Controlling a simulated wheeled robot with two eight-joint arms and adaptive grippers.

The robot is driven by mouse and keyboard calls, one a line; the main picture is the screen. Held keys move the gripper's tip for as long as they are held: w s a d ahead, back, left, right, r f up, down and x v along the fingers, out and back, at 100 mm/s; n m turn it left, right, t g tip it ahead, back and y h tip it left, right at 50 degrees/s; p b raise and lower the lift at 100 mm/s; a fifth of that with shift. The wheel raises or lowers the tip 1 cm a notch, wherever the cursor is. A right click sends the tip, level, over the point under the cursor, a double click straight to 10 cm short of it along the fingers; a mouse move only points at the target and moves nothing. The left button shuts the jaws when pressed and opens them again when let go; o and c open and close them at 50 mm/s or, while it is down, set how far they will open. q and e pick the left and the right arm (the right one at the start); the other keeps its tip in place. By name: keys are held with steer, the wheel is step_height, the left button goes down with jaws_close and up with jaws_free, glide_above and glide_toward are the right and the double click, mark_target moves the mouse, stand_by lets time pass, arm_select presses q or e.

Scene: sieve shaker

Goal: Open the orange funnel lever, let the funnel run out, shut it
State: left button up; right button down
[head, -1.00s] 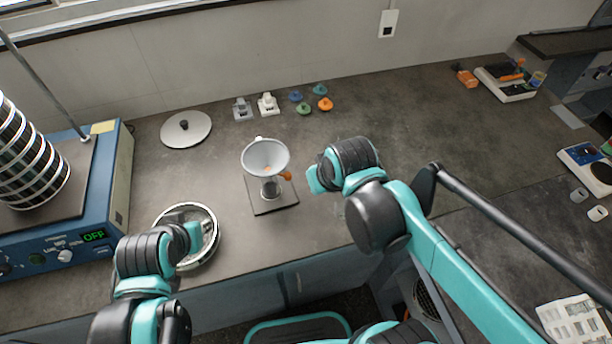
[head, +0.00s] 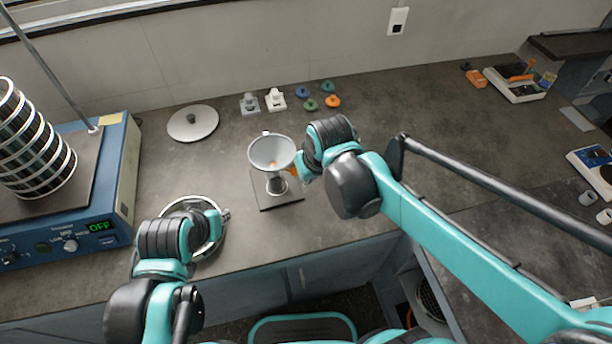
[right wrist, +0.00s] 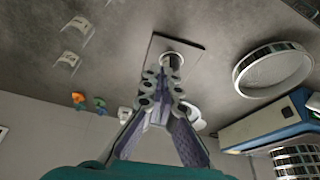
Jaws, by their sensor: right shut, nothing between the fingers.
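The funnel (head: 271,151) stands upright on a stand with a dark square base plate (head: 283,203) in the middle of the bench. A little orange of its lever (head: 294,171) shows at the funnel's right side, mostly hidden by my right gripper. My right gripper (head: 301,171) is shut and empty, right beside the lever; I cannot tell whether it touches it. In the right wrist view its fingertips (right wrist: 166,72) meet in front of the stand's base plate (right wrist: 190,45). My left gripper (head: 222,216) is over the round metal sieve pan at the left; its jaws are too small to judge.
The sieve pan (head: 176,207) lies front left. A blue shaker (head: 118,190) with a sieve stack (head: 35,150) and display reading OFF fills the left. A grey lid (head: 193,122), white blocks (head: 275,99) and coloured knobs (head: 332,101) lie behind. The bench right of the funnel is largely clear.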

steer(key=w+a+f+b, duration=0.2)
steer(key=w+f+b, duration=0.2)
steer(key=w+f, duration=0.2)
steer(key=shift+x, duration=0.8)
steer(key=shift+d, duration=0.1)
steer(key=shift+w+d+n, duration=0.1)
steer(key=shift+w+n, duration=0.15)
steer(key=shift+n, duration=0.15)
